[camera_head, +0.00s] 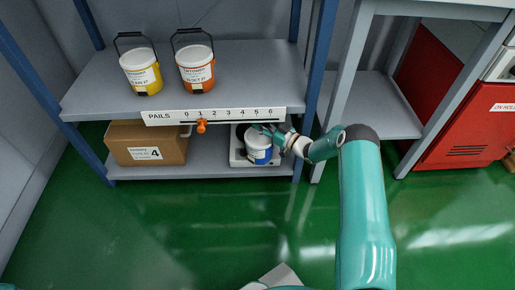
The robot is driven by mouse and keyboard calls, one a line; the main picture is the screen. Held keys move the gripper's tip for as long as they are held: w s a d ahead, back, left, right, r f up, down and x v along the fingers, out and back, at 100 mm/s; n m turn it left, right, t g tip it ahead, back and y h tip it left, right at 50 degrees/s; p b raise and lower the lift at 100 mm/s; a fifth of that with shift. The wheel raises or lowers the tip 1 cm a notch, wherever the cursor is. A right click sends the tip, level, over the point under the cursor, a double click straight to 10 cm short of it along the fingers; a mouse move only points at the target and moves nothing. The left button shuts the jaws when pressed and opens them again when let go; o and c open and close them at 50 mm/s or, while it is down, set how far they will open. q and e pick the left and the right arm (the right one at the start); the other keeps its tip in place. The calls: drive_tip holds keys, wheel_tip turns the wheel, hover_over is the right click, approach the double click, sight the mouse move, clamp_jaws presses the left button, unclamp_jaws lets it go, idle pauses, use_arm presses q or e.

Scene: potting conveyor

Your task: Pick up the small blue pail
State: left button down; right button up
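The small blue pail (259,155), with a white upper part, stands on the lower shelf toward its right end, under the front edge of the upper shelf. It is on or just in front of a pale flat base (238,159). My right arm reaches in from the lower right. Its gripper (267,129) is at the top of the pail, by the rim. The fingers are small and partly lost against the shelf strip and pail, so I cannot tell whether they are open or shut on it. My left gripper is not in view.
A yellow pail (141,75) and an orange pail (195,68) stand on the upper shelf (245,70). A numbered strip (162,119) with an orange marker (201,126) runs along its edge. A cardboard box (148,142) is lower left. A blue post (314,85) stands close to my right arm.

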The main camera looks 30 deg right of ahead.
clamp_jaws()
idle(0.3)
drive_tip(key=shift+w+r, duration=0.1)
drive_tip(key=shift+r, duration=0.1)
